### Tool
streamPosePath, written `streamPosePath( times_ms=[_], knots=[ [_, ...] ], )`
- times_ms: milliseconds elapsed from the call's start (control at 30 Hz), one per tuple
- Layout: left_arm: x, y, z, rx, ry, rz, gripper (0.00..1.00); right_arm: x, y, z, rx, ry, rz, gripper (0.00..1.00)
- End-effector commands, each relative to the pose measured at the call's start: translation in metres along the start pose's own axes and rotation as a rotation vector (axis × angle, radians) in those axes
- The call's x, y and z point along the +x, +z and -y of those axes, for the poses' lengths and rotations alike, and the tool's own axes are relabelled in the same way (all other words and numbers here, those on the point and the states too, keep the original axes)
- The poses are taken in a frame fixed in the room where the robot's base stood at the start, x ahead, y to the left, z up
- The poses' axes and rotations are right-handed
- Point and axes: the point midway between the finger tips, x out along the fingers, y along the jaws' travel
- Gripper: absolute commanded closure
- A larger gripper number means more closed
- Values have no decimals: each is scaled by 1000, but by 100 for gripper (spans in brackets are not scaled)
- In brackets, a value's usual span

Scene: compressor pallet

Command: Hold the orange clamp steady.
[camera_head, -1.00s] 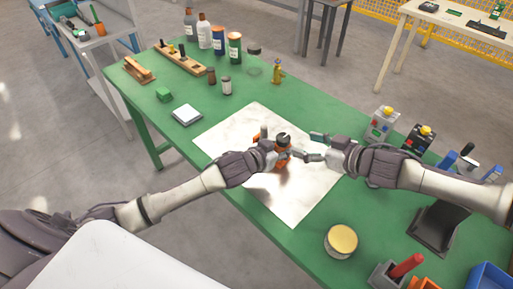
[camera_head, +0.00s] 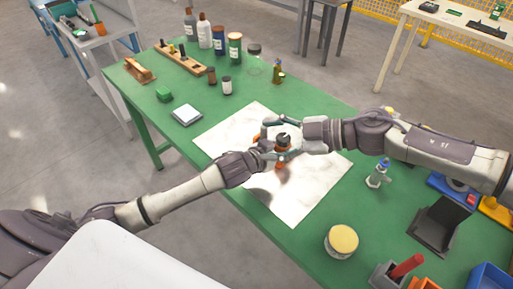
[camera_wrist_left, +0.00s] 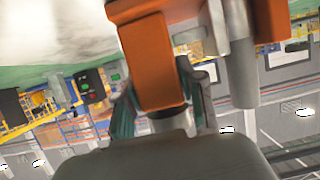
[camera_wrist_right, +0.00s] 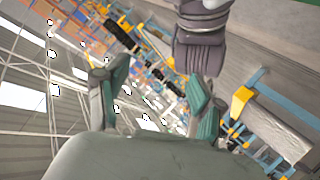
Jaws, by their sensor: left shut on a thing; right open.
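In the left wrist view the clamp (camera_wrist_left: 150,62) fills the space between the fingers (camera_wrist_left: 158,105). The clamp is partly hidden by both grippers.
Bottles (camera_head: 204,32), a wooden rack (camera_head: 180,57) and a small white scale (camera_head: 187,115) stand at the back left. A yellow-lidded tin (camera_head: 341,240) stands near the front. A blue-capped bottle (camera_head: 378,174) and a dark stand (camera_head: 438,225) are at the right.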

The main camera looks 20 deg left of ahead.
Motion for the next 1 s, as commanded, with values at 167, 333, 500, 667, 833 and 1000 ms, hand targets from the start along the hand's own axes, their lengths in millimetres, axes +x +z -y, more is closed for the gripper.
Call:
streamPosePath(
  times_ms=[167, 333, 500, 667, 833, 1000],
  knots=[
    [0, 0, 0, 1, 0, 0, 100, 18, -12, 11, -169, -146, 19, 32],
    [0, 0, 0, 1, 0, 0, 100, 28, -13, 19, -289, -256, 57, 32],
    [0, 0, 0, 1, 0, 0, 100, 32, -11, 23, -353, -318, 87, 32],
    [0, 0, 0, 1, 0, 0, 100, 32, -10, 24, -370, -335, 98, 32],
    [0, 0, 0, 1, 1, 0, 100, 32, -10, 24, -369, -335, 98, 32],
    [0, 0, 0, 0, 1, 0, 56, 32, -10, 24, -369, -334, 97, 32]
  ],
)
